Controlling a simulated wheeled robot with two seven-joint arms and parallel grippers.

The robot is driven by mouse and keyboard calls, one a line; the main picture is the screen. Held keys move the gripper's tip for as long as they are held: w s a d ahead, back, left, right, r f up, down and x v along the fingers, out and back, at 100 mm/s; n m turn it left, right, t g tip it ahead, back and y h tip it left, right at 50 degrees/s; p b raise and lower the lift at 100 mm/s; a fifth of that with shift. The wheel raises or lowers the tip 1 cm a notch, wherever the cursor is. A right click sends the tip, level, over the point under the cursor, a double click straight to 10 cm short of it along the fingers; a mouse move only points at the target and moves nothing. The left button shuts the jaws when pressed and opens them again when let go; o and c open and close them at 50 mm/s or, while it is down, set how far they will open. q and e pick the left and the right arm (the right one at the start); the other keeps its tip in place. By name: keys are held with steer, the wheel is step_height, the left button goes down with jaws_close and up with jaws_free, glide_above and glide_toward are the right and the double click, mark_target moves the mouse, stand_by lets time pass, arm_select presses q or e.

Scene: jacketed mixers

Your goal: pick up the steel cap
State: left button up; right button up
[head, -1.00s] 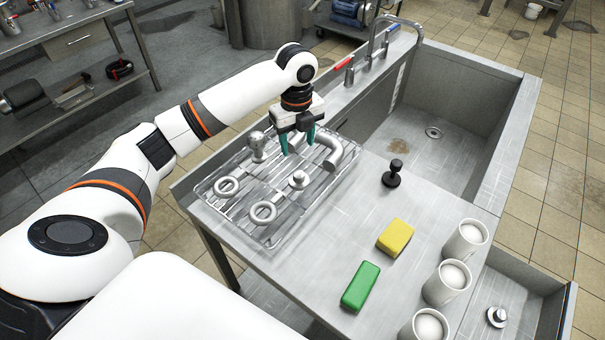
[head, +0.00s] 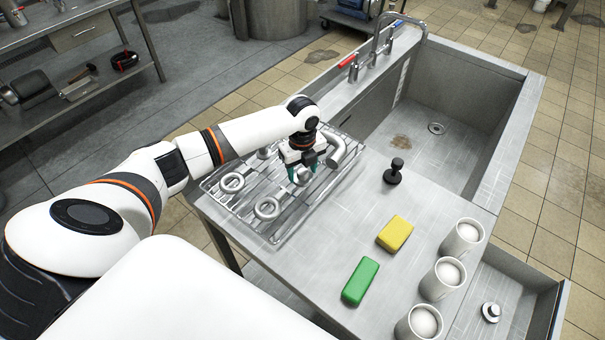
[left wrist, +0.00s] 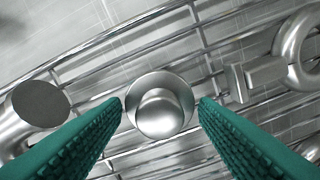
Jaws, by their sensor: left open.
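The steel cap, a round disc with a rounded knob, shows in the left wrist view (left wrist: 160,106), lying on the wire rack (head: 285,232). My left gripper (head: 302,177) is low over the rack in the head view and hides the cap there. In the left wrist view its green ridged fingers (left wrist: 160,112) are open, one on each side of the cap, with the knob between them. I cannot tell whether they touch the disc's edge. My right gripper is not in view.
Ring-ended fittings (head: 267,208) and a bent pipe (head: 345,147) lie close by on the rack. A black stopper (head: 394,171), yellow sponge (head: 395,233), green block (head: 361,281) and white cups (head: 462,238) stand right. A knobbed steel piece (head: 491,312) lies in the lower basin.

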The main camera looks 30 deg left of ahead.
arm_select(q)
steer(key=c, duration=1.1)
